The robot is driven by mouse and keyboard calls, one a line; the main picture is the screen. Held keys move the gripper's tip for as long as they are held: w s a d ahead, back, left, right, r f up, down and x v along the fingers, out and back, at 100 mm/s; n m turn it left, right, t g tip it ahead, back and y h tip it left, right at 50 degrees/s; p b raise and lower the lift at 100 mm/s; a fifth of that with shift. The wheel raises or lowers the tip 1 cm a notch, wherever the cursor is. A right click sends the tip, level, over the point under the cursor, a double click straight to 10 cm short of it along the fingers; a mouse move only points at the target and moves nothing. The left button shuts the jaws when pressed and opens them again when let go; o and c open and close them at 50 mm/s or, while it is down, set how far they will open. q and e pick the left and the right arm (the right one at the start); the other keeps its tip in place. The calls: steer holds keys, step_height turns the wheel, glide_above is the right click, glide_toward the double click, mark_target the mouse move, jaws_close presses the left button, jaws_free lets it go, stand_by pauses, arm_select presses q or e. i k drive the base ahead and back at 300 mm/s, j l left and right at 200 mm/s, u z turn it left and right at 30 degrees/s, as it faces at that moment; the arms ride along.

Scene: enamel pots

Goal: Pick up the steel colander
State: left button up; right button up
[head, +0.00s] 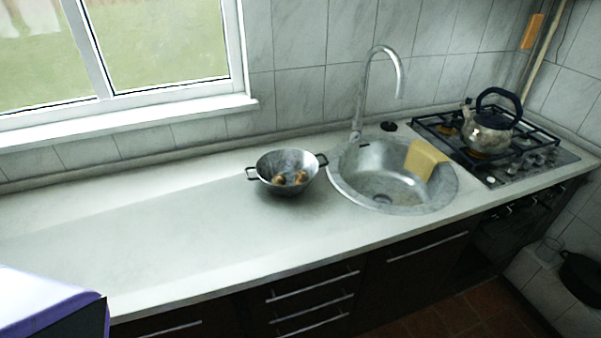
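The steel colander (287,186) stands upright on the light countertop, just left of the sink. It is a round metal bowl with two dark side handles, one at the left and one at the right. Some small brown round items (290,178) lie inside it. Neither of my grippers shows in the head view, and nothing touches the colander.
A round steel sink (440,192) with a tall faucet (361,95) and a yellow cloth (424,158) is right of the colander. A kettle (488,135) stands on the gas hob (535,165). The countertop (150,230) left of the colander is clear. A window is behind.

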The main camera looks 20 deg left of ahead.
mark_target(287, 163)
steer(key=i+l, duration=0.35)
steer(key=l, duration=0.15)
steer(key=i+l, duration=0.4)
steer(key=l+u, duration=0.1)
steer(key=u, duration=0.3)
steer(key=l+u, duration=0.1)
steer(key=u, duration=0.3)
steer(key=i+l+u, duration=0.1)
steer(key=u, duration=0.3)
steer(key=l+u, duration=0.1)
steer(key=u, duration=0.3)
